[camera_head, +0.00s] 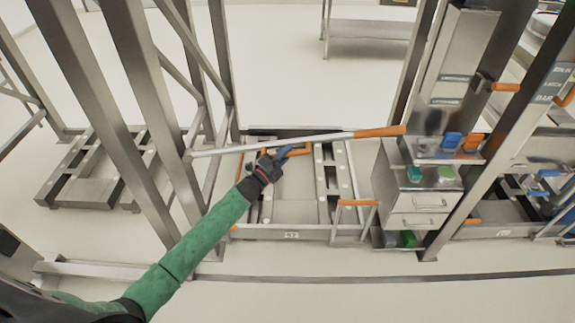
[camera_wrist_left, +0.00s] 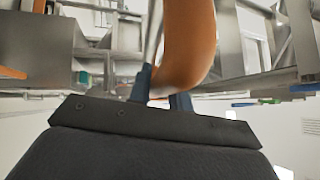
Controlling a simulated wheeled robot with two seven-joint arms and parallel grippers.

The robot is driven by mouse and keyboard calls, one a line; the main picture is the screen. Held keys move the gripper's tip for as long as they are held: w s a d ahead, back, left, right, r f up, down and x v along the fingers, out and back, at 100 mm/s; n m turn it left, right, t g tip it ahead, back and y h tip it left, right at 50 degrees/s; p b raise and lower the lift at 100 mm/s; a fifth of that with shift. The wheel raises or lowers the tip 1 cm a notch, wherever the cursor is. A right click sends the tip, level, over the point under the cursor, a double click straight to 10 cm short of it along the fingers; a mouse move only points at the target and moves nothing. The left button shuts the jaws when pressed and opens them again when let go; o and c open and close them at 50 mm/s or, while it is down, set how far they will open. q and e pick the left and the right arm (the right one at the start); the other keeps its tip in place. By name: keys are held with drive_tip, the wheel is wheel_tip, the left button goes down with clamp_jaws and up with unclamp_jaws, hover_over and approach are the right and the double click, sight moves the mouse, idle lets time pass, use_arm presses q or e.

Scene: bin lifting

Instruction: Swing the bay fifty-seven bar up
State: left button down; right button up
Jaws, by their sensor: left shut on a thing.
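The bar (camera_head: 270,145) is a long pale rod that crosses the bay, its orange end (camera_head: 380,131) at the right and its left end by an upright post. It slopes up slightly to the right. A low bay platform below it carries a label (camera_head: 291,235) that looks like 57. My left gripper (camera_head: 284,153), with blue fingers, is shut on an orange handle (camera_head: 303,150) just below the bar. In the left wrist view the orange handle (camera_wrist_left: 188,45) curves between the blue fingers (camera_wrist_left: 162,90). How the handle joins the bar is hard to tell. My right gripper is not in view.
Metal posts (camera_head: 130,110) stand left of the bay. A cabinet with drawers (camera_head: 415,205) and a post (camera_head: 490,150) stand at its right. An orange-topped rail (camera_head: 357,203) stands at the front right of the bay. Open floor lies behind and in front.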

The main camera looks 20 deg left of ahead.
use_arm(q)
drive_tip(key=s+a+r+n+t+y+b, duration=0.1)
drive_tip(key=a+r+n+t, duration=0.2)
drive_tip(key=r, duration=0.4)
drive_tip(key=s+a+r+n+t+y, duration=0.1)
drive_tip(key=a+r+n+y, duration=0.2)
drive_tip(key=r, duration=0.4)
drive_tip(key=s+a+r+n+t+b, duration=0.1)
drive_tip(key=a+r+n+t, duration=0.1)
drive_tip(key=a+r+n, duration=0.4)
drive_tip(key=s+a+r+n+y, duration=0.2)
drive_tip(key=a+r+n+y, duration=0.1)
drive_tip(key=a+n+y, duration=0.1)
drive_tip(key=s+a+r+n+y, duration=0.2)
drive_tip(key=a+r+n+y, duration=0.2)
drive_tip(key=a, duration=0.5)
drive_tip(key=s+a+r+n+t+y+b, duration=0.1)
drive_tip(key=s+a+r+n+y, duration=0.1)
drive_tip(key=a+r+n+y, duration=0.2)
drive_tip(key=a+n+y, duration=0.2)
drive_tip(key=y, duration=0.1)
drive_tip(key=shift+a, duration=0.35)
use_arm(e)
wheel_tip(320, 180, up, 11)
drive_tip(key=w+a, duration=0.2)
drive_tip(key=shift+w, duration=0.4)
